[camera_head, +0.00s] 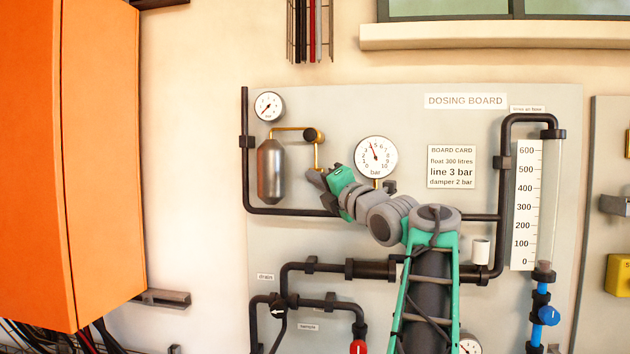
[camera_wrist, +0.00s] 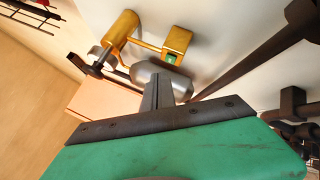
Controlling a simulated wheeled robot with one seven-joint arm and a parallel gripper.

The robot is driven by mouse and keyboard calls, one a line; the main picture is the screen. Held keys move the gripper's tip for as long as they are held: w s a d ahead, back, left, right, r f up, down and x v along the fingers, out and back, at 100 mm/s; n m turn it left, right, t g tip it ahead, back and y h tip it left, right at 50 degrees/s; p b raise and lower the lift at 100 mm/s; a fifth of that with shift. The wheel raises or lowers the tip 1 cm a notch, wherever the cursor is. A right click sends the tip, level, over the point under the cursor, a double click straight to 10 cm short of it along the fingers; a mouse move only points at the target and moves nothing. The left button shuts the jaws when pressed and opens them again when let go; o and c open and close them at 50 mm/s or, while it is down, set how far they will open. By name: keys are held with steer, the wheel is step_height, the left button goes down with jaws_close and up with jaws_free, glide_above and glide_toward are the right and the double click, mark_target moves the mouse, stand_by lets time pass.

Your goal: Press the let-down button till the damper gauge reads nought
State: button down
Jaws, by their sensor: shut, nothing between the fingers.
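The silver damper vessel (camera_head: 271,170) hangs at the left of the board, with a small round gauge (camera_head: 269,106) above it. That gauge's needle is too small to read surely. A brass pipe (camera_head: 290,129) runs from the vessel to a black knob (camera_head: 313,135). In the wrist view the brass fitting (camera_wrist: 122,28) carries a dark knob, and a brass block (camera_wrist: 177,41) has a small green patch; I cannot tell which is the let-down button. My gripper (camera_head: 317,178) is shut and empty, right of the vessel and below the knob. In the wrist view its fingers overlap the silver vessel (camera_wrist: 153,70); contact cannot be told.
A larger bar gauge (camera_head: 376,157) sits right of my gripper, its needle near 4 to 5. The board card (camera_head: 451,167) lists damper 2 bar. Dark pipes (camera_head: 290,211) cross the board below. An orange cabinet (camera_head: 95,150) stands at the left.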

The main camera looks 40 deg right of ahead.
steer(key=s+a+b, duration=0.2)
steer(key=a+b, duration=0.1)
steer(key=shift+s+a, duration=0.2)
steer(key=shift+s, duration=0.1)
stand_by(0.5)
